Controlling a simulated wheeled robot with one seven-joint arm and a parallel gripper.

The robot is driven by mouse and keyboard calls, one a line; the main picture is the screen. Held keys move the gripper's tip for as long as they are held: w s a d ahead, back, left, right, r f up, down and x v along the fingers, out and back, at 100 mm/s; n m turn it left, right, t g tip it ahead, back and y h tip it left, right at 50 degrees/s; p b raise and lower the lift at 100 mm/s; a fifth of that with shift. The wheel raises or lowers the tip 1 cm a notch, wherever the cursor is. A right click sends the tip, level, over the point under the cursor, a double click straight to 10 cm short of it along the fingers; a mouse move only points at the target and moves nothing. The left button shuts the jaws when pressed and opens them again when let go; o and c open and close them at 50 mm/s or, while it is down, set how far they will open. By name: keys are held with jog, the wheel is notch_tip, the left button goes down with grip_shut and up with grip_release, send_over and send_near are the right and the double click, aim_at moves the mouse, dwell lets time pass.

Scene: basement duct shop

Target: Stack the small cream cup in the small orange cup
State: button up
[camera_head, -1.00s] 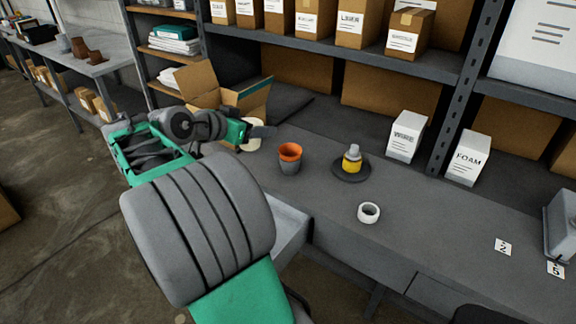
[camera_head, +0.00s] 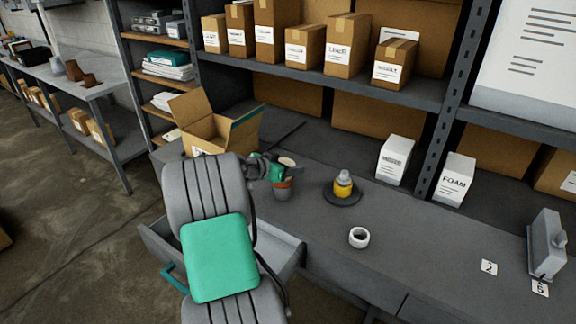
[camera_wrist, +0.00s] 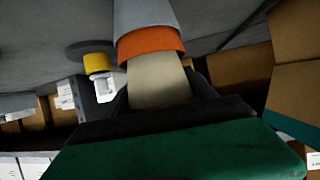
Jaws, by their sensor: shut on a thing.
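The small cream cup (camera_wrist: 160,84) is between the fingers of my gripper (camera_wrist: 160,96) in the wrist view. In the head view my gripper (camera_head: 277,171) is shut on it, and the top of the cream cup (camera_head: 287,162) shows. The small orange cup (camera_head: 284,184) is directly under it on the workbench, with a grey part below its orange band. In the wrist view the cream cup's lower end meets the rim of the orange cup (camera_wrist: 151,43) and seems hidden behind it. I cannot tell how deep it sits.
A white tape roll (camera_head: 358,237) lies nearer the front. An open cardboard box (camera_head: 218,132) is behind my arm. White boxes labelled FOAM (camera_head: 455,180) and another (camera_head: 394,160) stand behind.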

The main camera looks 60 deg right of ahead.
jog(key=shift+w+f, duration=0.1)
jog(key=shift+f, duration=0.5)
jog(key=o, duration=1.4)
jog(key=shift+c, duration=0.2)
jog(key=b+v, duration=0.3)
jog(key=v, duration=0.9)
jog(key=w+a+f+n+t+y, duration=0.1)
jog(key=w+a+n+t+y, duration=0.2)
jog(key=w+a+n, duration=0.5)
jog(key=w+a+f+n+t+y, duration=0.1)
jog(key=w+a+t+y, duration=0.2)
jog(key=a, duration=1)
jog(key=s+a+f+n+y, duration=0.1)
jog(key=a+n, duration=0.3)
jog(key=a, duration=0.5)
jog(key=s+a+f+n+y, duration=0.1)
jog(key=s+a+n+y, duration=0.2)
jog(key=a, duration=0.6)
jog(key=s+a+f+n+t+y, duration=0.1)
jog(key=s+a+n+y, duration=0.1)
jog(key=a+n, duration=0.3)
jog(key=s+a, duration=0.1)
jog(key=a, duration=0.3)
jog(key=shift+n, duration=0.3)
